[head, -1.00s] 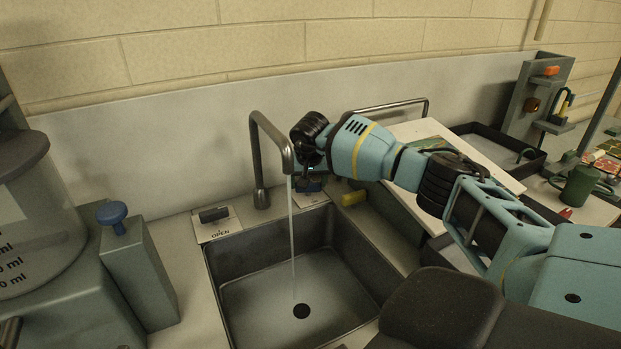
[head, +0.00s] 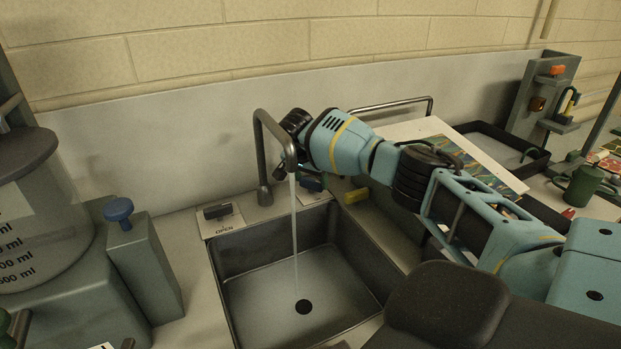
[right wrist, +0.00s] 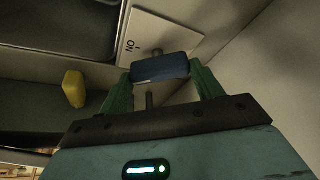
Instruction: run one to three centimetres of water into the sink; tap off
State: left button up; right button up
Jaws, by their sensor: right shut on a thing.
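The grey sink (head: 232,258) is set in the counter, with a round black drain hole (head: 303,306) in its floor. A thin stream of water (head: 295,235) runs from the bent spout (head: 262,150) down to the basin floor near the drain. I cannot tell any depth of water. My right gripper (right wrist: 160,82) is shut on a dark blue tap handle (right wrist: 160,69), a green finger on each side, by a plate marked ON. In the head view the blue handle (head: 311,184) shows behind the spout, and the fingertips are mostly hidden. My left gripper is out of view.
A black handle (head: 217,211) sits on a plate marked OPEN at the sink's back left corner. A yellow block (head: 356,195) lies right of the tap. A grey box with a blue knob (head: 118,210) and a large measuring vessel (head: 45,235) stand at left.

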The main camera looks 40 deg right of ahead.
dwell(0.3)
jog(key=o, duration=1)
jog(key=shift+r, duration=0.1)
jog(key=shift+p+v, duration=0.3)
jog(key=shift+v, duration=3.5)
jog(key=shift+a, duration=0.1)
